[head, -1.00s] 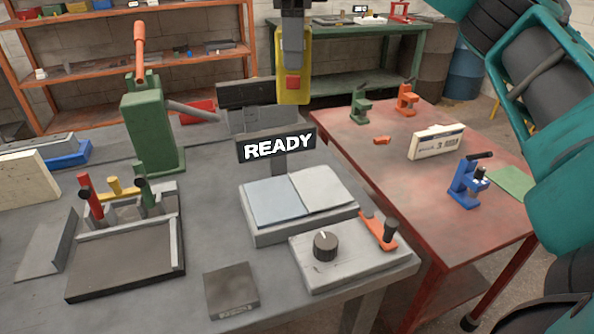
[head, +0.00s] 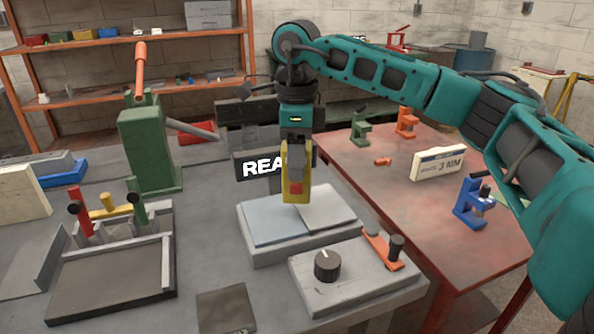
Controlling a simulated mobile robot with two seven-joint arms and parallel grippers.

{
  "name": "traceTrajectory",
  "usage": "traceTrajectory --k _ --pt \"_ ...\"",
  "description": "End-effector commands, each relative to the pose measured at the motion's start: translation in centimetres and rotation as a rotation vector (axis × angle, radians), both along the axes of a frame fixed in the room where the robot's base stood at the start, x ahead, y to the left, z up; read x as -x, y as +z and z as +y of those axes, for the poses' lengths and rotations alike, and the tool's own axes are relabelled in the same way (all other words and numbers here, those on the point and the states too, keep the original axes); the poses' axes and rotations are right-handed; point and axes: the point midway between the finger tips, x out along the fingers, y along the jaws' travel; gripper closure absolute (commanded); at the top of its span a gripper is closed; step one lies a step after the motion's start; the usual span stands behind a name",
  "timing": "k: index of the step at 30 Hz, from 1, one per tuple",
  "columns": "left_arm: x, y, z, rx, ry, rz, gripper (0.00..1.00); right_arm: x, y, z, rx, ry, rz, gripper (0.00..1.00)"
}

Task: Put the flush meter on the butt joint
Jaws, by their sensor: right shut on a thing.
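The flush meter (head: 296,188) is a yellow block with a red patch, upright in my right gripper (head: 296,150), which is shut on its upper part. The butt joint is the seam between a bluish plate (head: 272,227) and a paler grey plate (head: 327,208), lying side by side on a grey block. The meter's lower end is over the back part of these plates, near the seam. I cannot tell whether it touches them. The meter hides the back end of the seam. My left gripper is out of view.
A sign (head: 262,166) behind the plates is partly hidden by my gripper. A grey box with a knob (head: 327,265) and an orange clamp (head: 382,250) stands at front right. A green press (head: 148,150) and a tool tray (head: 112,275) stand left.

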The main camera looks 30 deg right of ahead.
Motion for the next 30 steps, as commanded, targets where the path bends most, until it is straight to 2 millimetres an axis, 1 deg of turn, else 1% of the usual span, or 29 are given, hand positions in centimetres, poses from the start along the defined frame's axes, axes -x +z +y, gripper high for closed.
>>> traceTrajectory --k 1,3,5,12,16,17,24,30 --pt "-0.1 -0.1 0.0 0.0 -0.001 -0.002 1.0 0.1 -1.0 0.0 0.001 0.0 0.004 0.89" --pt "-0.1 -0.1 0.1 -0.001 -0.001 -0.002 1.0 0.0 -2.1 0.0 0.001 -0.001 0.003 0.89" --pt "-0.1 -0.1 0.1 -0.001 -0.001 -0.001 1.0 0.0 -2.6 0.0 0.0 -0.001 0.001 0.89" --pt "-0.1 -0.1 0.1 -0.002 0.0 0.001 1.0 0.0 -2.6 0.0 0.0 -0.001 0.0 0.89" --pt "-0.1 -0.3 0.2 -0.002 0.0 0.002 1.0 0.0 -3.1 0.0 0.001 -0.001 0.001 0.89" --pt "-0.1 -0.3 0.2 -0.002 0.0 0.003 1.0 0.0 -3.0 0.0 0.001 -0.001 0.001 0.47" --pt "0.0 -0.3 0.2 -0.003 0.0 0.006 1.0 0.0 -2.9 0.0 0.0 0.0 0.001 0.24" --pt "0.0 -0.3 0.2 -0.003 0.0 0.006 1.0 0.0 -2.9 0.0 0.0 0.0 0.001 0.23"
